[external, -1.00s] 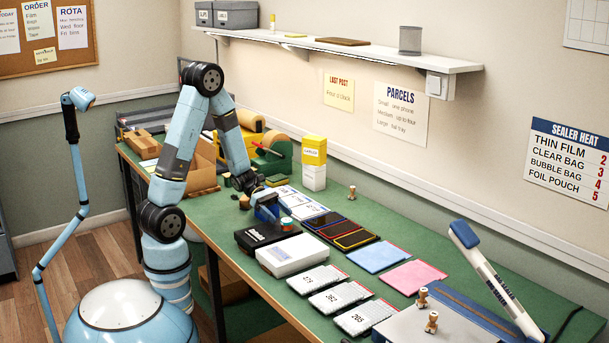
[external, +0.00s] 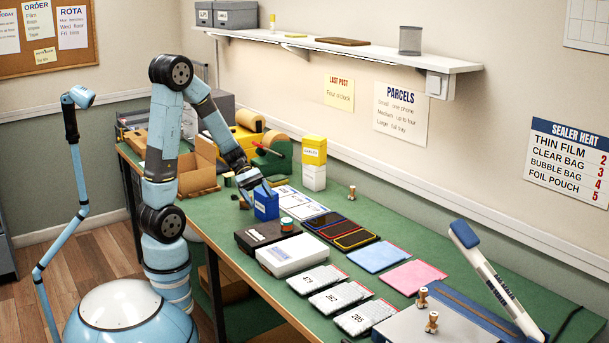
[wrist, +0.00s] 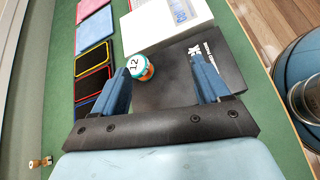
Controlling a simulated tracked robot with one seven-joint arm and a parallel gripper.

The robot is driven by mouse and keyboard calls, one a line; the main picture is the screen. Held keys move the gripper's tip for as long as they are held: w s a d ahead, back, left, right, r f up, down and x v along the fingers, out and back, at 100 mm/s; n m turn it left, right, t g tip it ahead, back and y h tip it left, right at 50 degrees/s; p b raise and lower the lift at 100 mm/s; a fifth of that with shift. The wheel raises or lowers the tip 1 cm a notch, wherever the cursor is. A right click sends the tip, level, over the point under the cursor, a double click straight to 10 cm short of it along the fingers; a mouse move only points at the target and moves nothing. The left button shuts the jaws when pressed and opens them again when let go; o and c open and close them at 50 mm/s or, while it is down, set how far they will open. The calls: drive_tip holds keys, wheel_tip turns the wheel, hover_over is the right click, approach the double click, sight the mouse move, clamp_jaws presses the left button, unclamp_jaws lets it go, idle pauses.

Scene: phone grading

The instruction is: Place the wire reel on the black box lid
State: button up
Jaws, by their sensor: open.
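The wire reel (external: 287,225) is a small round piece with a teal and orange side. In the wrist view its white top reads "12" (wrist: 137,64). It appears to sit upright on the black box lid (external: 258,233), at the back right corner in the external view. In the wrist view it overlaps the lid's left edge (wrist: 190,85). My gripper (wrist: 160,82) is open and empty, its blue fingers apart. The reel shows near the left finger, beyond the fingertips. In the external view my gripper (external: 262,190) is above and left of the reel, clear of it.
A white box (external: 292,256) stands beside the black one. Several phones (external: 340,230) lie to the right. A yellow and white carton (external: 314,163) stands behind.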

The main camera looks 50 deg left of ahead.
drive_tip(key=s+a+r+m+t+y, duration=0.2)
drive_tip(key=s+a+r+m+y, duration=0.1)
drive_tip(key=s+r+m+y, duration=0.2)
drive_tip(key=s+a+r+m+t+y, duration=0.3)
drive_tip(key=s+r+m+y, duration=0.3)
drive_tip(key=r+m, duration=0.4)
drive_tip(key=shift+s+a+r, duration=0.4)
drive_tip(key=shift+s+a, duration=0.2)
idle(0.5)
